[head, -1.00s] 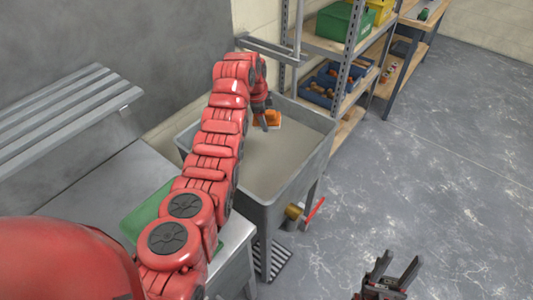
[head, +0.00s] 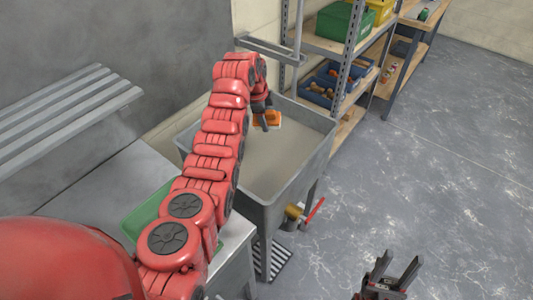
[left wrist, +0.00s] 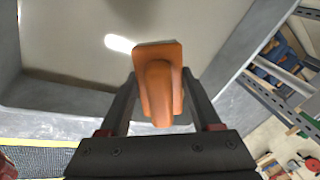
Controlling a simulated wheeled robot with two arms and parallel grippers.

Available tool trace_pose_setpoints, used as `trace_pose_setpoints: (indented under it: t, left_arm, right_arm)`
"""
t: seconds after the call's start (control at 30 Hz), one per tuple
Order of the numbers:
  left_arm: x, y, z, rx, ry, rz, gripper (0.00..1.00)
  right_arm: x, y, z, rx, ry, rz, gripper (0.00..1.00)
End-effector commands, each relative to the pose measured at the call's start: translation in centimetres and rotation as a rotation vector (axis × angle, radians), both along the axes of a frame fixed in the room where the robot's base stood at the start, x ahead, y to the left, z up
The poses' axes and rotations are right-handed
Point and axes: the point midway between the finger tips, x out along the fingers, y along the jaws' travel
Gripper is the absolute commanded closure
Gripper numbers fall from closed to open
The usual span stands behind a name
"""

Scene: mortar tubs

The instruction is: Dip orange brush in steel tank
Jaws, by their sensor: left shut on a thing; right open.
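The steel tank (head: 292,180) is a grey rectangular tub on legs, holding a flat beige-grey filling. My left gripper (head: 266,124) is over the far part of the tank, inside its rim, and is shut on the orange brush (head: 272,117). In the left wrist view the brush (left wrist: 158,85) sits between both fingers, its orange body in front of the filling. Its bristles are hidden, so I cannot tell whether they touch the filling. My right gripper (head: 389,272) is open and empty above the floor at the bottom right.
A shelf rack (head: 352,60) with a green bin (head: 341,24) and blue bins (head: 318,90) stands behind the tank on the right. A green tray (head: 150,210) lies by my left arm. A valve with a red handle (head: 315,209) sticks out under the tank. Floor at right is clear.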

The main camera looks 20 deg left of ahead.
Motion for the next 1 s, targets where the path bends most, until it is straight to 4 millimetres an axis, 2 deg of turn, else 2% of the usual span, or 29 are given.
trace_pose_setpoints:
  t: [0.57,1.0]
  left_arm:
    - [0.0,0.0,0.2,0.000,-0.001,0.000,0.80]
    - [0.0,0.0,3.9,0.000,-0.002,0.000,0.80]
  right_arm:
    - [0.0,0.0,-0.1,0.000,0.000,0.000,0.50]
    - [0.0,0.0,-0.8,0.000,0.000,0.000,0.50]
